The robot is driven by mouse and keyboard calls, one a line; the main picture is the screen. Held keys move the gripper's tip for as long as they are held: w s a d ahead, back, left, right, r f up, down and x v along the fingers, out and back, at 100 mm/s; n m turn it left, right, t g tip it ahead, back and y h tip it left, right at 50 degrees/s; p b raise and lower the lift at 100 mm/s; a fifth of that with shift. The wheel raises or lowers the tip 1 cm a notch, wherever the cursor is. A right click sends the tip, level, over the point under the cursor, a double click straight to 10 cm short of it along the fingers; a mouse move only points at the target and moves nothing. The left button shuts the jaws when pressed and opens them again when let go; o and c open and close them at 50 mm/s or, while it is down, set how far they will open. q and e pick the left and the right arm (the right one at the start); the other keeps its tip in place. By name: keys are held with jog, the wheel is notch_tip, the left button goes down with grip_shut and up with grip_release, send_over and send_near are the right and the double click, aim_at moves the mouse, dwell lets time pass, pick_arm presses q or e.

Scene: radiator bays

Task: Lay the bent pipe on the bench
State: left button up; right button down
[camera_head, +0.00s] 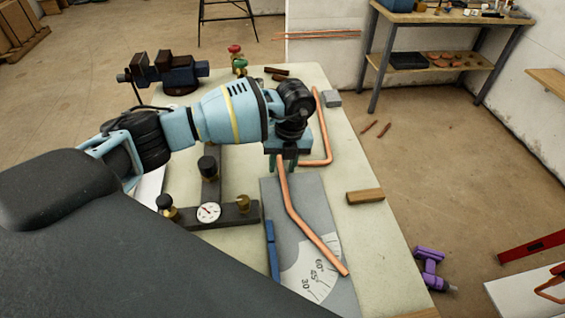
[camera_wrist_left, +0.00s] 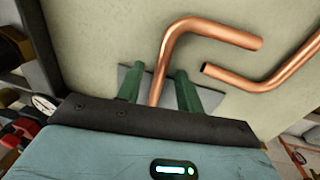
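A bent copper pipe (camera_head: 313,238) runs from my left gripper towards the front of the bench (camera_head: 380,230), over a grey plate with an angle scale (camera_head: 308,280). I cannot tell whether it touches the plate. My left gripper (camera_head: 283,166) points down, its green fingers either side of the pipe. In the left wrist view, the fingers (camera_wrist_left: 160,82) are apart with narrow gaps beside the pipe (camera_wrist_left: 165,62), which bends right beyond them. The gripper hides part of the pipe in the head view. My right gripper is not in view.
A second bent copper pipe (camera_head: 323,130) lies on the bench just right of the gripper. A wooden block (camera_head: 365,196), a blue bar (camera_head: 271,250), a pressure gauge (camera_head: 208,212) and a vise (camera_head: 178,74) are also there. The bench's right front is bare.

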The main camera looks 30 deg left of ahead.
pick_arm(q)
notch_tip(320, 180, up, 8)
jog(key=shift+w+d, duration=0.3)
jog(key=shift+d, duration=0.1)
jog(key=shift+f, duration=0.15)
